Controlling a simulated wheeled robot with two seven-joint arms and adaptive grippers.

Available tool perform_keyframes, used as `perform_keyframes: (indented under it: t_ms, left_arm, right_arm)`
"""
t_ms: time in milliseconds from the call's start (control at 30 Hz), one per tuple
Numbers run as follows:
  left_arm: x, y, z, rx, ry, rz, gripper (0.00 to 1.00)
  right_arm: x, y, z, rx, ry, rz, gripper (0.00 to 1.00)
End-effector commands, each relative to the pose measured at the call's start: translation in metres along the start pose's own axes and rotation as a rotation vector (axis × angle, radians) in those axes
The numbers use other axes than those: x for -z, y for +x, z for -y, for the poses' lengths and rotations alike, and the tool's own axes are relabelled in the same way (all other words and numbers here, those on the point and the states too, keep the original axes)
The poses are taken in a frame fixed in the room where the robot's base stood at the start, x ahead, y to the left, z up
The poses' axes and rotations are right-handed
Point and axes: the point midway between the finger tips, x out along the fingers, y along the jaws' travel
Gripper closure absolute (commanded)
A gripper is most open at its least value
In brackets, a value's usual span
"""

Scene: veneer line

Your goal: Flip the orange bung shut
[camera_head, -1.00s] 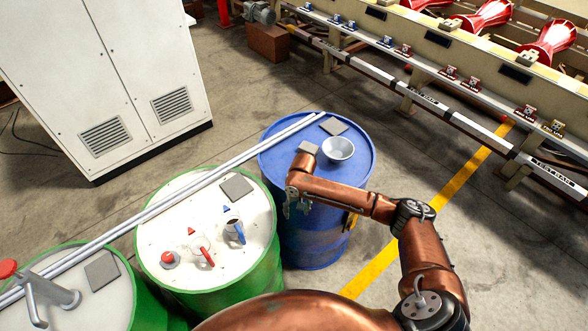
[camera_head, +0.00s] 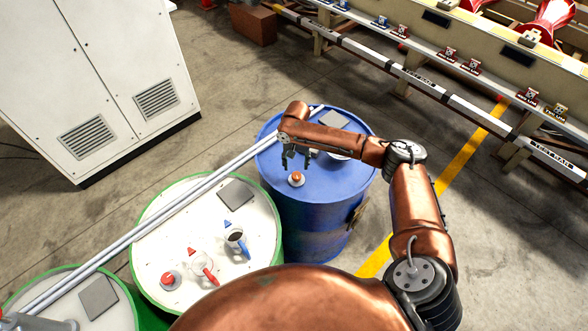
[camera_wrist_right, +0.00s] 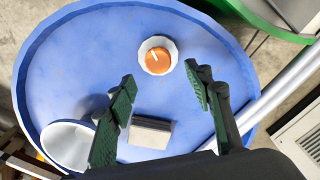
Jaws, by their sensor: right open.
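The orange bung (camera_head: 296,178) sits in a pale round collar on top of the blue drum (camera_head: 313,225). In the right wrist view the bung (camera_wrist_right: 157,59) is a round orange cap with a light line across it. I cannot tell whether it is fully seated. My right gripper (camera_head: 294,160) is over the drum top, close to the bung and pointing down. In the wrist view its two dark green fingers (camera_wrist_right: 160,78) are spread and empty, with the bung just beyond the gap between their tips.
A pale bowl (camera_wrist_right: 68,145) and a grey block (camera_wrist_right: 150,134) stand on the blue drum (camera_wrist_right: 70,62). Long metal bars (camera_head: 185,183) lie across the drums. A green drum (camera_head: 150,215) with small red and blue fittings stands left; a white cabinet (camera_head: 85,80) stands behind.

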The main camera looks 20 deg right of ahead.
Motion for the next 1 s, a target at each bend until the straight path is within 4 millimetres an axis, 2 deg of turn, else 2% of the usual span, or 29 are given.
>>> perform_keyframes:
  t_ms: [100,267,433,667,767,1000]
  left_arm:
    - [-0.02,-0.003,-0.002,-0.002,-0.005,0.024,0.53]
    - [-0.036,-0.004,-0.003,-0.003,-0.008,0.045,0.53]
    - [-0.028,-0.004,-0.002,-0.002,-0.006,0.035,0.53]
    - [-0.001,-0.003,-0.001,-0.001,-0.001,0.0,0.53]
    - [-0.001,-0.003,0.0,0.0,-0.001,0.0,0.53]
    - [-0.012,-0.004,-0.002,-0.001,-0.003,0.014,0.53]
  right_arm:
    - [-0.001,0.02,-0.002,-0.001,0.002,0.002,0.53]
    - [-0.001,0.044,-0.001,-0.001,0.001,0.002,0.53]
    - [-0.001,0.059,0.0,0.0,0.0,0.0,0.53]
    - [0.0,0.062,0.0,0.0,-0.002,-0.001,0.53]
    - [0.0,0.062,0.0,0.0,-0.001,-0.001,0.53]
    - [0.0,0.061,0.0,0.0,-0.001,-0.001,0.7]
